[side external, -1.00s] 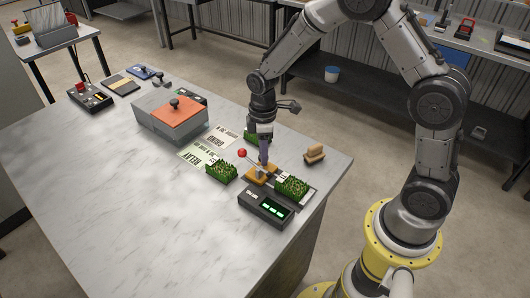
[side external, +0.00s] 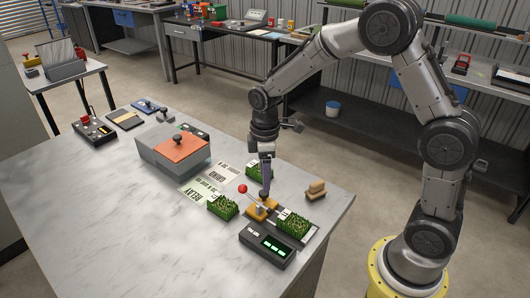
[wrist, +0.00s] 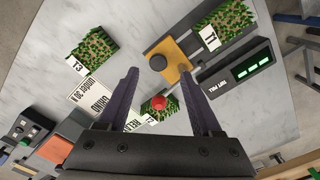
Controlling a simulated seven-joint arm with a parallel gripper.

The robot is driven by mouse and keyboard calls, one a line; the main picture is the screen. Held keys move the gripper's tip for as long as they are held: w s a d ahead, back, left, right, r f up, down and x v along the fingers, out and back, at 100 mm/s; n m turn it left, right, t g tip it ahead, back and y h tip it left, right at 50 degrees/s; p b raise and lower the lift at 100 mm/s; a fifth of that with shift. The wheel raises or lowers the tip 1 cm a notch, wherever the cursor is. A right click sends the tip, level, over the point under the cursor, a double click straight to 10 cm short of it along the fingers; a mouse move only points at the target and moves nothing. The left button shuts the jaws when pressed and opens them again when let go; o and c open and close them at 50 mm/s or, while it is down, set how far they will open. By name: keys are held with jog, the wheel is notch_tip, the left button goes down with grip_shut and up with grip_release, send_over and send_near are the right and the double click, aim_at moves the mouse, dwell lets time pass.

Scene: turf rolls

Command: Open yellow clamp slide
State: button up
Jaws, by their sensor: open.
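The yellow clamp slide (side external: 262,209) is a flat plate on a dark rail on the marble-look table. In the wrist view the slide (wrist: 180,69) carries a round black knob (wrist: 158,62). A red ball on a lever (side external: 243,188) stands beside the slide, and the ball (wrist: 158,102) shows between my fingers in the wrist view. My gripper (wrist: 160,76) is open, with nothing between its pads. In the side view my gripper (side external: 266,192) points down just above the slide. Whether a finger touches the knob cannot be told.
A dark box with green displays (side external: 266,244) lies in front. A grey box with an orange lid (side external: 172,151) stands left. The table's front left is clear.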

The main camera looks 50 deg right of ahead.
notch_tip(320, 180, up, 8)
jog(key=r, duration=0.1)
send_over(262, 204)
jog(key=d, duration=0.2)
jog(key=shift+w+a+f, duration=0.1)
jog(key=shift+a+f, duration=0.1)
jog(key=shift+f, duration=0.05)
jog(key=shift+w+f, duration=0.1)
jog(key=shift+w, duration=0.1)
notch_tip(262, 204, down, 14)
jog(key=shift+r, duration=0.1)
dwell(0.3)
jog(key=shift+c, duration=0.3)
grip_shut()
dwell(1.1)
